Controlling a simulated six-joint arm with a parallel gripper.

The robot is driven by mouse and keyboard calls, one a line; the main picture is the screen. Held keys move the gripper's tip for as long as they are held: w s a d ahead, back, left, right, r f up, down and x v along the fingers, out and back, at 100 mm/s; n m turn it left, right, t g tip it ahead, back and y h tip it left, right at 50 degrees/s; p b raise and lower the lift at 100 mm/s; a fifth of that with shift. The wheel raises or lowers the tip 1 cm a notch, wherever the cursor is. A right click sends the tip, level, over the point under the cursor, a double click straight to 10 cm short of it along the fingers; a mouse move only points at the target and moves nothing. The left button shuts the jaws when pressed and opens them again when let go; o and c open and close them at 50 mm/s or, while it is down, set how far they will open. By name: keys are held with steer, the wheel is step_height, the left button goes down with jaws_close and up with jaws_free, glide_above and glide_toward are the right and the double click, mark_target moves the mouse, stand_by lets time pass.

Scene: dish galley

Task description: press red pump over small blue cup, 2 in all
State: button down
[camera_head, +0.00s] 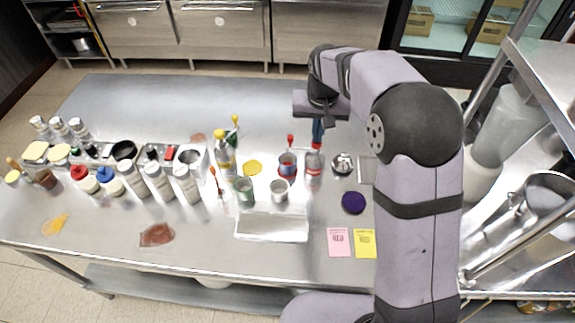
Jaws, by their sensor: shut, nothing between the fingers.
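A steel pump bottle (313,168) stands right of the table's middle; its top is mostly hidden by my gripper. A small red tip (290,139) shows just left of it, over a small blue cup (287,161) that stands on a red patch. What is inside the cup is too small to tell. My gripper (317,142) is shut and empty, pointing down at the top of the bottle. I cannot tell whether it touches the pump head.
A yellow-topped pump bottle (224,155) stands to the left. A greenish cup (245,192) and a steel cup (280,190) stand in front, near a pale tray (272,230). Several shakers and jars crowd the left. The back of the table is clear.

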steer(key=shift+s, duration=0.15)
steer(key=shift+w+p+v, duration=0.2)
steer(key=shift+p+v, duration=0.8)
steer(key=shift+w+f, duration=0.1)
steer(key=shift+f, duration=0.05)
steer(key=shift+s+b+x, duration=0.2)
steer(key=shift+b+x, duration=0.55)
steer(key=shift+x, duration=0.25)
steer(key=shift+s, duration=0.1)
steer(key=shift+w+p+v, duration=0.25)
steer(key=shift+p+v, duration=0.75)
steer(key=shift+v, duration=0.1)
steer(key=shift+w+r, duration=0.15)
steer(key=shift+r, duration=0.05)
steer(key=p+v, duration=0.2)
steer(key=v, duration=0.1)
steer(key=w+p+v, duration=0.1)
steer(key=p+v, duration=0.1)
steer(key=p, duration=0.1)
steer(key=shift+r, duration=0.5)
